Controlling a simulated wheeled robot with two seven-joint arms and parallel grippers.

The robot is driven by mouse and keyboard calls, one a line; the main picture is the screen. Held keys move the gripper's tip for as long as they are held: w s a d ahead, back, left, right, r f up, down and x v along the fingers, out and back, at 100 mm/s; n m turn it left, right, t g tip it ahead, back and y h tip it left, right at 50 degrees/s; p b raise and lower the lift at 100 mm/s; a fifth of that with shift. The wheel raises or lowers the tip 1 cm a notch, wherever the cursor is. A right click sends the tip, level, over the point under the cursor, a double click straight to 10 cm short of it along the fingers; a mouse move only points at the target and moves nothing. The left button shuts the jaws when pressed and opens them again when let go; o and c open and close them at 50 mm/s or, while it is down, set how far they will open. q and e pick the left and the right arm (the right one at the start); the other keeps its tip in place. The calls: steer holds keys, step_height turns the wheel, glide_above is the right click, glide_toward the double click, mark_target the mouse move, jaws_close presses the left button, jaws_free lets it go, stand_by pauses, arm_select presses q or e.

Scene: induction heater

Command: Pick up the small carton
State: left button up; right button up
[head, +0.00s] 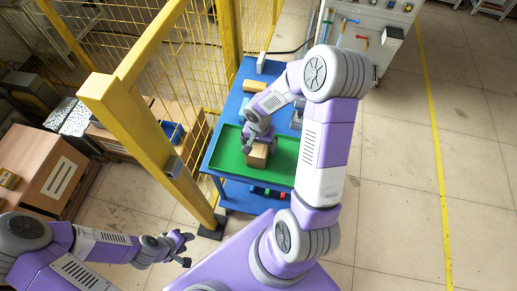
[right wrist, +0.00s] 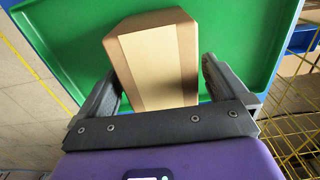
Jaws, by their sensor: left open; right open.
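The small carton (head: 257,158) is a brown box on the green tray (head: 229,163) of the blue table. In the right wrist view the carton (right wrist: 157,62) has a pale band across it and stands on the green surface (right wrist: 70,45). My right gripper (head: 259,140) is over the carton. Its open fingers (right wrist: 158,85) lie on either side of the carton; I cannot tell whether they touch it. My left gripper (head: 186,247) is open and empty, at the lower left, away from the table.
A yellow post and mesh fence (head: 150,130) stands close on the table's left. Another tan block (head: 254,86) lies at the back of the blue table (head: 247,70). Red and green items (head: 268,191) sit on the lower shelf. The floor on the right is clear.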

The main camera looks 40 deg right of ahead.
steer(key=shift+f, duration=0.6)
steer(key=c, duration=1.2)
steer(key=shift+r, duration=0.1)
steer(key=shift+c, duration=0.2)
